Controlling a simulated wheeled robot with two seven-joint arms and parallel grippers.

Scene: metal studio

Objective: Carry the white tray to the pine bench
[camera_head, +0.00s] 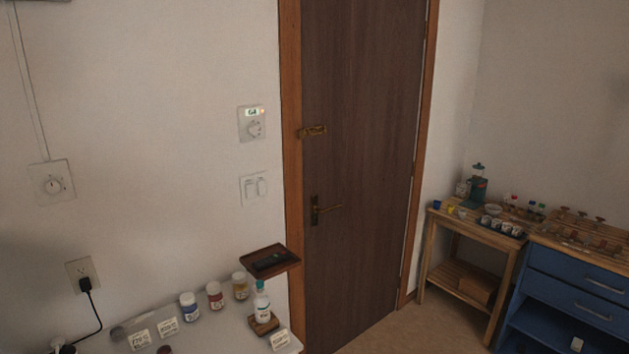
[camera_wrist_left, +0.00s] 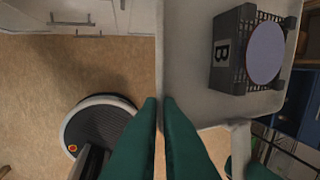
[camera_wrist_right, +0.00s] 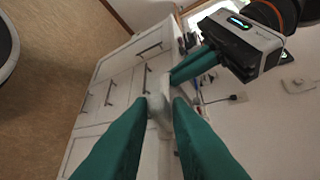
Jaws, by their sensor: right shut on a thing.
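The white tray (camera_wrist_left: 185,70) is in the left wrist view, with open floor showing beside it. It carries a dark grey crate (camera_wrist_left: 221,62) marked B with a pale lavender disc (camera_wrist_left: 266,52) at it. My left gripper (camera_wrist_left: 160,101) is closed on the tray's edge, one finger on each side. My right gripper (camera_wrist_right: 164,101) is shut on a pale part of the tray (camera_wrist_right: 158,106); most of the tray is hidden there. The pine bench (camera_head: 475,228) stands at the right in the head view, beyond the door. Neither gripper shows in the head view.
The bench top holds a grinder (camera_head: 478,185), cups and small bottles. A blue drawer cabinet (camera_head: 570,283) adjoins it on the right. A closed dark door (camera_head: 362,160) is in the middle. A white shelf (camera_head: 215,335) with jars and a bottle (camera_head: 261,303) is at lower left.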

